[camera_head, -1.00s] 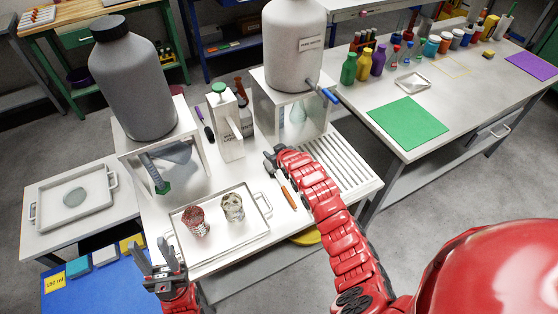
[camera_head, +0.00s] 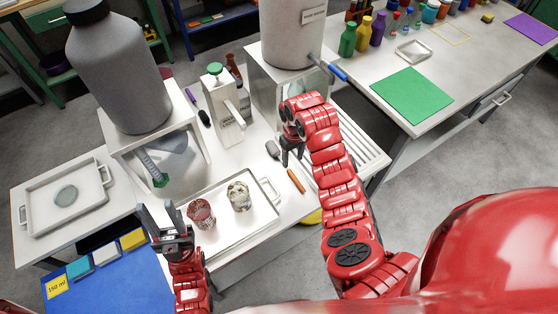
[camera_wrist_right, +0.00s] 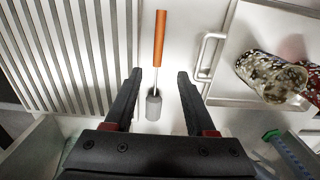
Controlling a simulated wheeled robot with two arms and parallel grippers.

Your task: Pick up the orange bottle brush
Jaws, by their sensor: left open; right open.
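The orange bottle brush (camera_head: 296,180) lies on the white table between the tray and the slatted drainboard. It has an orange handle and a grey brush head. In the right wrist view the brush (camera_wrist_right: 158,42) lies lengthwise, its grey head nearest me, between and beyond my open fingers. My right gripper (camera_head: 285,160) is open, pointing down above the table near the brush head; its fingers (camera_wrist_right: 156,75) hold nothing. My left gripper (camera_head: 171,222) is open and empty, left of the tray's front edge, away from the brush.
A white tray (camera_head: 240,232) with two patterned glasses stands left of the brush; its handle is close. The slatted drainboard (camera_wrist_right: 70,50) is on the other side. A purple-handled brush (camera_head: 204,117) lies farther back.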

